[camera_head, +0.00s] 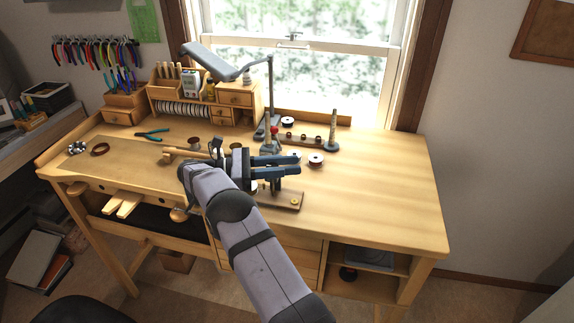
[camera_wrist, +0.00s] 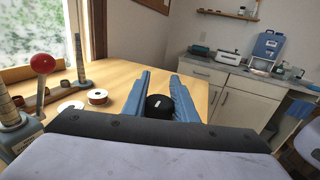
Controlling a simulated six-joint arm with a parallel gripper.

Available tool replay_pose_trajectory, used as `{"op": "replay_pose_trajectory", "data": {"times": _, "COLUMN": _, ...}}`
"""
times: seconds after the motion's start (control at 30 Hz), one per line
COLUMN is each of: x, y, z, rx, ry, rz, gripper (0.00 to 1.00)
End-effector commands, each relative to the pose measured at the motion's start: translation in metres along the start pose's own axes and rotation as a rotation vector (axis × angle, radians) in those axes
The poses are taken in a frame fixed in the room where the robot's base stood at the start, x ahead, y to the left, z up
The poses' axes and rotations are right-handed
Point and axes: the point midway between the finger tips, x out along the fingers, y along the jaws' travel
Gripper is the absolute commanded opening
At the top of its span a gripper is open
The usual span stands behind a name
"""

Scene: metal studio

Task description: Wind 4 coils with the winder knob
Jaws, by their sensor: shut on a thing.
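My gripper (camera_head: 298,164) reaches over the bench's front middle, its two blue fingers pointing right. In the wrist view, a round black knob (camera_wrist: 158,107) with a small white mark sits between the fingers, and my gripper (camera_wrist: 161,76) is shut on it. I cannot see any wound coils or count turns.
A red-ball lever (camera_head: 274,130) on a blue-grey stand is behind my gripper. A lamp (camera_head: 222,62) arches over the back. Pliers (camera_head: 151,135) lie left. The bench's right side (camera_head: 395,190) is clear.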

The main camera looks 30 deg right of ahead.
Motion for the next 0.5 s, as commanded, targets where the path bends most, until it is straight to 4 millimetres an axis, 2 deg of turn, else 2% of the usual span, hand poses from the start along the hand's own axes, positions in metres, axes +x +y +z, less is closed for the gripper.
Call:
{"op": "replay_pose_trajectory", "data": {"times": 0.23, "x": 0.0002, "y": -0.0001, "z": 0.0006, "rx": 0.000, "ry": -0.003, "rz": 0.000, "gripper": 0.03}}
{"op": "replay_pose_trajectory", "data": {"times": 0.27, "x": 0.0002, "y": -0.0001, "z": 0.0007, "rx": 0.000, "ry": -0.003, "rz": 0.000, "gripper": 0.28}}
{"op": "replay_pose_trajectory", "data": {"times": 0.33, "x": 0.0002, "y": -0.0001, "z": 0.0006, "rx": 0.000, "ry": -0.002, "rz": 0.000, "gripper": 0.44}}
{"op": "replay_pose_trajectory", "data": {"times": 0.5, "x": 0.0001, "y": 0.0000, "z": 0.0005, "rx": 0.000, "ry": -0.002, "rz": 0.000, "gripper": 0.44}}
